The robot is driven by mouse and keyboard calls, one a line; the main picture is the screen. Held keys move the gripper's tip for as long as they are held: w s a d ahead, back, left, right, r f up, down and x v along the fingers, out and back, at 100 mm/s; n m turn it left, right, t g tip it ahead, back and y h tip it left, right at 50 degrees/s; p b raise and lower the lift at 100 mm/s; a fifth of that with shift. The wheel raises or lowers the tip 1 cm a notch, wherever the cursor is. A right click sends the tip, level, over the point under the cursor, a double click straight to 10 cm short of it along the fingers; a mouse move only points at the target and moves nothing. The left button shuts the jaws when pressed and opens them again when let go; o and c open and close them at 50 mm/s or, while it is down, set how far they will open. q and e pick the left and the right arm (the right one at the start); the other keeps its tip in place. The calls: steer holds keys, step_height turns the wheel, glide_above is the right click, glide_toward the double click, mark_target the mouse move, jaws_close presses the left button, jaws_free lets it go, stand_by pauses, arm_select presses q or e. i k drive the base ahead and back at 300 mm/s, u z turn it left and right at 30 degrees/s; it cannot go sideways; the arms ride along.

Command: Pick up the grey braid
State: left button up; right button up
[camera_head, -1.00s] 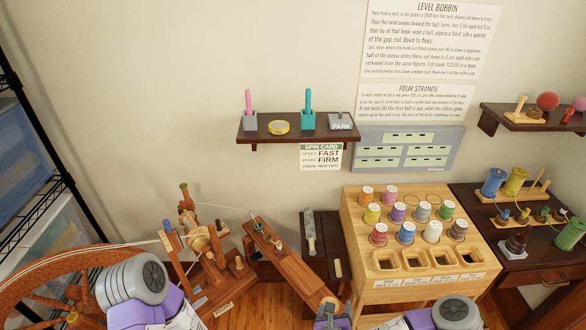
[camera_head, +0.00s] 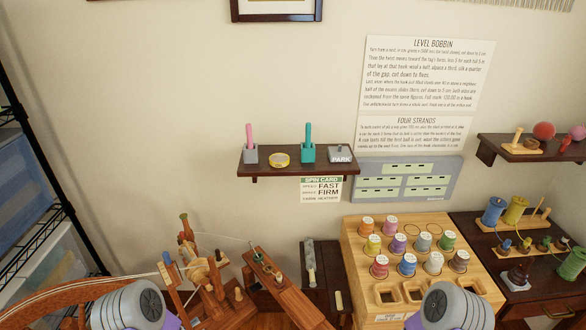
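A long, thin grey piece (camera_head: 311,265), which looks like the grey braid, lies lengthwise on a narrow dark stand (camera_head: 325,307) right of the spinning wheel. It is small in view, so I cannot make out its weave. A short pale piece lies on the same stand, nearer to me. My arms' grey joints show at the lower left and lower right. Neither gripper is in view, so I cannot see what they hold.
The wooden spinning wheel (camera_head: 205,283) with its slanted beam (camera_head: 285,293) stands left of the stand. A wooden rack (camera_head: 352,250) of coloured spools stands right of it. A wall shelf (camera_head: 300,169) hangs above. A dark side table (camera_head: 550,290) is at far right.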

mark_target(310, 266)
steer(key=u, duration=0.1)
steer(key=k, duration=0.35)
steer(key=u, duration=0.15)
steer(key=i, duration=1.35)
steer(key=u, duration=0.25)
